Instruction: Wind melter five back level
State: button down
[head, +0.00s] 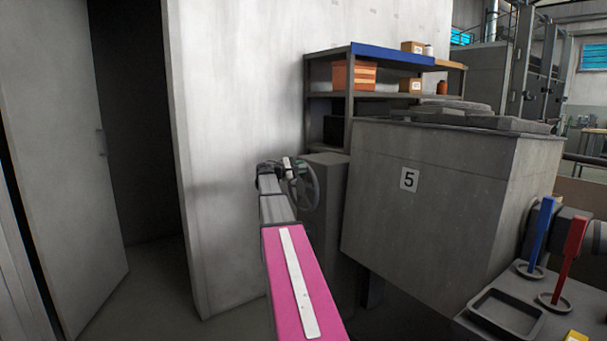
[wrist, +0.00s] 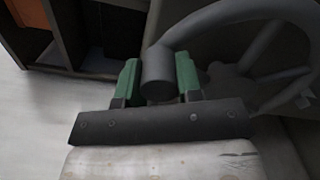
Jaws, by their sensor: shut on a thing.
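Melter five (head: 440,200) is the large grey box with a "5" label, and it sits tilted in the head view. A dark handwheel (head: 309,186) stands at its left, on a grey pedestal (head: 330,235). My gripper (head: 284,165) is at the wheel's left side. In the wrist view the green fingers of my gripper (wrist: 158,80) are on either side of the wheel's round grey handle knob (wrist: 158,68), shut on it. The wheel's rim and spokes (wrist: 240,15) run to the upper right. The wheel's hub is partly hidden in the head view.
A white wall (head: 235,150) is close on the left of my arm, with an open door (head: 65,150) beyond. Shelves (head: 350,95) with boxes stand behind. A stand with a blue lever (head: 543,230) and a red lever (head: 573,250) is at lower right.

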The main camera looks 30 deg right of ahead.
jog(key=shift+w+a+r+n, duration=0.1)
jog(key=shift+w+r+n, duration=0.05)
jog(key=shift+w+n, duration=0.85)
jog(key=shift+w+a+r+n, duration=0.1)
jog(key=shift+w+r+n, duration=0.05)
jog(key=shift+w+n, duration=0.85)
jog(key=c, duration=0.8)
grip_release()
jog(key=shift+w, duration=0.1)
jog(key=a, duration=0.7)
jog(key=s+a, duration=0.1)
jog(key=a, duration=0.2)
jog(key=shift+a, duration=0.4)
